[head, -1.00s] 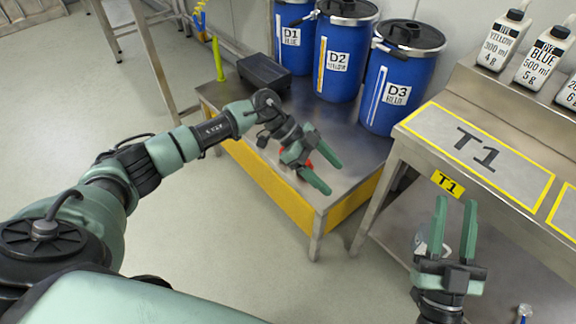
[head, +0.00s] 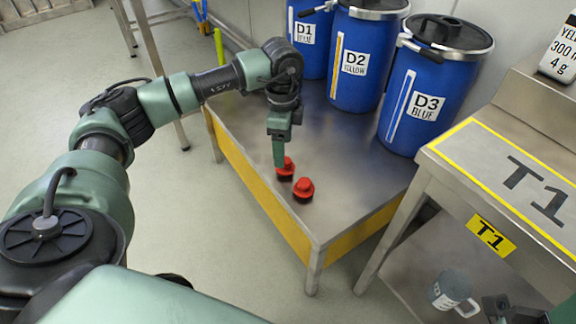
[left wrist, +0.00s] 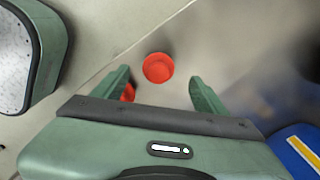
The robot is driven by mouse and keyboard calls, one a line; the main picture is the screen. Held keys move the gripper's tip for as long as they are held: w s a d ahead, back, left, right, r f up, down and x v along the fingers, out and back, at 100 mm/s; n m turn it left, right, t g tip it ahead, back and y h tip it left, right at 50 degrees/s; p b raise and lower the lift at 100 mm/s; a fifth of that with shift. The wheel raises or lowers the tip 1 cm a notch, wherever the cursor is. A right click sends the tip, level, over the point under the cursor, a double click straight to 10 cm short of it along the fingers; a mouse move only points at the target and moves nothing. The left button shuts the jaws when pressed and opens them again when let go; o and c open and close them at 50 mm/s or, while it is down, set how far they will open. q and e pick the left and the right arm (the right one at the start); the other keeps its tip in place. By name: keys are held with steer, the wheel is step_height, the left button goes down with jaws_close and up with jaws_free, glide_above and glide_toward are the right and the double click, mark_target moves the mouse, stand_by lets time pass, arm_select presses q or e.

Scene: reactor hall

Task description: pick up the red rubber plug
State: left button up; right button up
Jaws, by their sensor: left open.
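Two red plugs with dark bases are on the low metal table: a rear one (head: 286,167) and a front one (head: 303,189). My left gripper (head: 279,160) points down beside the rear plug and overlaps it in the head view. In the left wrist view the left gripper (left wrist: 162,93) is open and empty. There, one red plug (left wrist: 158,68) shows in the gap beyond the fingertips, and another (left wrist: 128,92) is partly hidden by the left finger. A dark part of my right gripper (head: 497,307) shows at the bottom right edge; its jaws are not clear.
Blue drums D1 (head: 308,52), D2 (head: 367,85) and D3 (head: 455,88) stand along the back of the low table (head: 345,205). The higher T1 bench (head: 470,150) is at right. The table's front right part is clear.

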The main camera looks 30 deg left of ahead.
mark_target(289, 169)
arm_select(q)
steer(key=f+b, duration=0.1)
steer(key=f, duration=0.1)
steer(key=f+b, duration=0.1)
steer(key=f, duration=0.2)
steer(key=shift+d+f+b, duration=0.3)
steer(key=shift+b, duration=0.1)
steer(key=c, duration=1.4)
